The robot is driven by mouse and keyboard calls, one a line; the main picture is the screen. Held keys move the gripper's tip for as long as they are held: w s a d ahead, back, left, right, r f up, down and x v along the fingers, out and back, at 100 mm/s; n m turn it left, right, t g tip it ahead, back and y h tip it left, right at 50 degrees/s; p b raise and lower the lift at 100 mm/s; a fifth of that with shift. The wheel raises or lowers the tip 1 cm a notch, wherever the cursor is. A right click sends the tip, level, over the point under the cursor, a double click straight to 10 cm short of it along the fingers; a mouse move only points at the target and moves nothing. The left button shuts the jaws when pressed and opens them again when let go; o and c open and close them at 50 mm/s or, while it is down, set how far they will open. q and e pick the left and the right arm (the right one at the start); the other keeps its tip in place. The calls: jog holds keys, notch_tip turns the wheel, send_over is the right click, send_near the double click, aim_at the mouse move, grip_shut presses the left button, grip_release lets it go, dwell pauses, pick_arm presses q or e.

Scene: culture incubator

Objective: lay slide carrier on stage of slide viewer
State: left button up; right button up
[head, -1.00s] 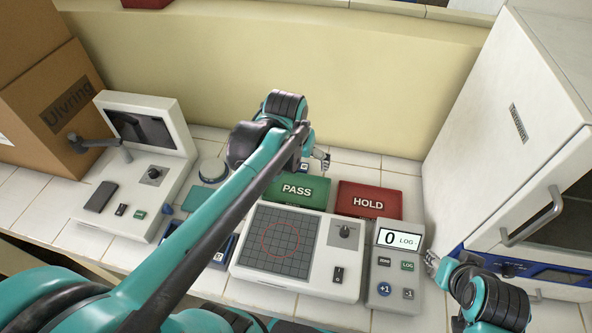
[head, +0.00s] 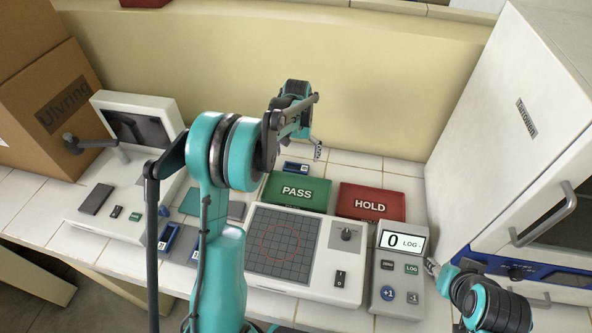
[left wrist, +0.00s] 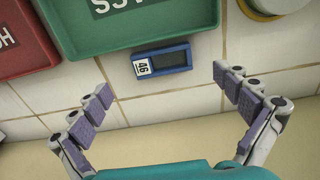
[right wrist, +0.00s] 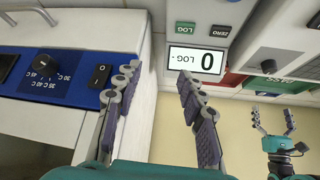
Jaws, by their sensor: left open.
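A small blue-framed slide carrier (head: 296,167) with a white label lies on the tiles behind the green PASS tray. It shows in the left wrist view (left wrist: 174,59) with the label reading 46. My left gripper (left wrist: 161,82) is open and empty above it, fingers spread to either side and apart from it. In the head view my left gripper (head: 314,148) is partly hidden by its wrist. The slide viewer (head: 112,215), a white unit with an upright screen, stands at the left with a dark plate (head: 96,200) on its deck. My right gripper (right wrist: 158,75) is open and empty.
A white box with a gridded plate (head: 283,247), a counter reading 0 (head: 398,268) and a red HOLD tray (head: 371,203) stand centre and right. More blue-framed carriers (head: 192,246) lie partly behind my left arm. A white incubator (head: 500,150) bounds the right, a cardboard box (head: 45,105) the left.

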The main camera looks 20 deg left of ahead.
aim_at(296, 167)
pick_arm(q)
notch_tip(296, 167, down, 5)
jog(key=shift+a+f+b, duration=0.1)
jog(key=shift+a+b, duration=0.05)
jog(key=shift+b, duration=0.85)
jog(key=shift+r, duration=0.2)
jog(key=shift+c, duration=0.3)
jog(key=c, duration=1.2)
jog(key=shift+c, duration=0.2)
jog(key=shift+r, duration=0.1)
